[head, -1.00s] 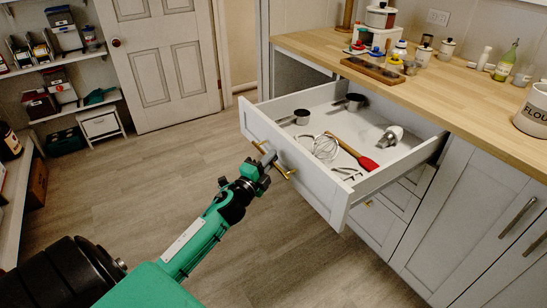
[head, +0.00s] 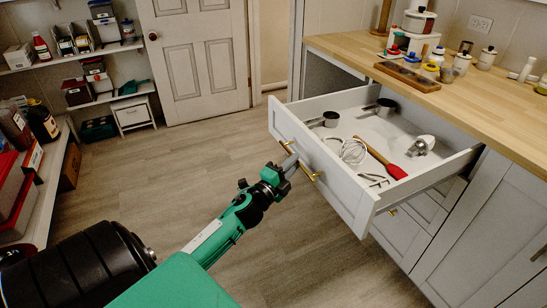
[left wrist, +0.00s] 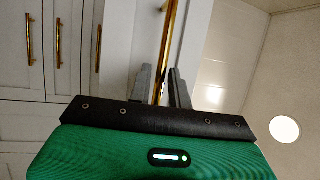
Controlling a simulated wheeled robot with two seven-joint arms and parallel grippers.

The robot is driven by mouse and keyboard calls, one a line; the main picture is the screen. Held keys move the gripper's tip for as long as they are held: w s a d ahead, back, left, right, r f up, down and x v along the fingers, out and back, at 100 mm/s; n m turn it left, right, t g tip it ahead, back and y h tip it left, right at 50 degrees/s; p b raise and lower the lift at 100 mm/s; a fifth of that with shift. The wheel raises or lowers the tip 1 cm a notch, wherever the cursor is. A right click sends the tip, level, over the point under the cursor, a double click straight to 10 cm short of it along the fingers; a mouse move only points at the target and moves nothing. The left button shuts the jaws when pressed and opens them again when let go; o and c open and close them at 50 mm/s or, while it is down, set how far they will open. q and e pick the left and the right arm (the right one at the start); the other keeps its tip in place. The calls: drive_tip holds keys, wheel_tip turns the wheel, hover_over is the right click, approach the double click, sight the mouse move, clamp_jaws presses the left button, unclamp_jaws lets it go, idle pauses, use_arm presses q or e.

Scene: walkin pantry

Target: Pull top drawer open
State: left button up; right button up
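The top drawer (head: 322,162) is a white drawer under the wooden counter, and it stands pulled well out. Its brass handle (head: 311,177) is on the drawer front. My left gripper (head: 289,165) is at the handle. In the left wrist view the grey fingers (left wrist: 161,88) are close together on either side of the brass bar (left wrist: 169,35), shut on it. The drawer holds measuring cups (head: 386,106), a whisk (head: 353,151), a red spatula (head: 394,171) and a small metal-and-white tool (head: 421,145). My right gripper is not in view.
The wooden counter (head: 455,95) carries jars and a tray (head: 407,77). Closed lower drawers and cabinets (head: 480,225) are below. Shelves with boxes and bottles line the left. A white door (head: 200,60) is behind. The floor (head: 170,180) left of the drawer is clear.

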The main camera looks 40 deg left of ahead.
use_arm(q)
drive_tip(key=s+f, duration=0.2)
drive_tip(key=s, duration=0.9)
drive_tip(key=shift+s+b, duration=0.2)
drive_tip(key=shift+b, duration=0.15)
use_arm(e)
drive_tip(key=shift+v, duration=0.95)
use_arm(q)
drive_tip(key=shift+f, duration=0.1)
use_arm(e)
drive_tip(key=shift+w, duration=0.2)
